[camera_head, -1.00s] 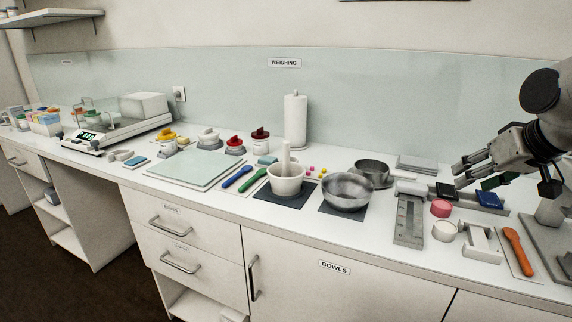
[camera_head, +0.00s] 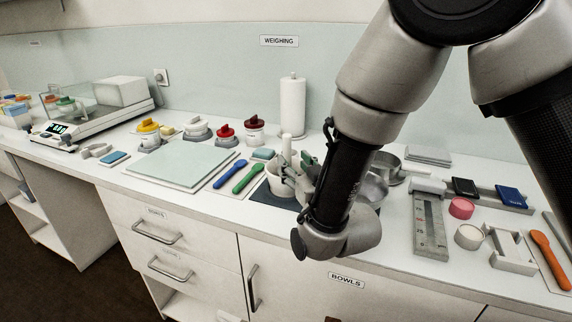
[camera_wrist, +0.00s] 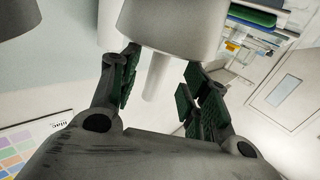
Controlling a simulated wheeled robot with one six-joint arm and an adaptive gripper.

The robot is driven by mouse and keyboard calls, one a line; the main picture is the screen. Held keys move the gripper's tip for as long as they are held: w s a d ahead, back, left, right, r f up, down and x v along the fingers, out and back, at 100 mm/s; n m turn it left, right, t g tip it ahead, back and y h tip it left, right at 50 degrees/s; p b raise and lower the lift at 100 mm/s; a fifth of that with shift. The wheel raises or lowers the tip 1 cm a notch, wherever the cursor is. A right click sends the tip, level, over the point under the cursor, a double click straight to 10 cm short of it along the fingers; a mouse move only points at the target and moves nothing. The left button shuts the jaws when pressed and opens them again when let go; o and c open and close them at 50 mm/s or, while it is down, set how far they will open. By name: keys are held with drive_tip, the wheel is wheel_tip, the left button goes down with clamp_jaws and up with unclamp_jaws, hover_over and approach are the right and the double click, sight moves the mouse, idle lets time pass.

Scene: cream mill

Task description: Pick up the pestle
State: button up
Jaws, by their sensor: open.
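The white pestle (camera_head: 287,148) stands upright in the white mortar (camera_head: 273,184) in the head view; my gripper partly hides the mortar. In the wrist view the pestle's handle (camera_wrist: 157,77) sticks out of the mortar (camera_wrist: 172,24). My gripper (camera_head: 298,170) is open, just right of the pestle in the head view. In the wrist view its green-padded fingers (camera_wrist: 162,72) lie on either side of the handle, with gaps showing on both sides.
The mortar stands on a dark mat (camera_head: 268,197). A blue spatula (camera_head: 230,174) and a green one (camera_head: 248,178) lie to its left. A metal bowl (camera_head: 373,188) is partly hidden behind my arm. A paper roll (camera_head: 292,105) stands behind.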

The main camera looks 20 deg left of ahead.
sight(289, 158)
drive_tip(key=x, duration=0.5)
drive_tip(key=shift+w+a, duration=0.15)
clamp_jaws()
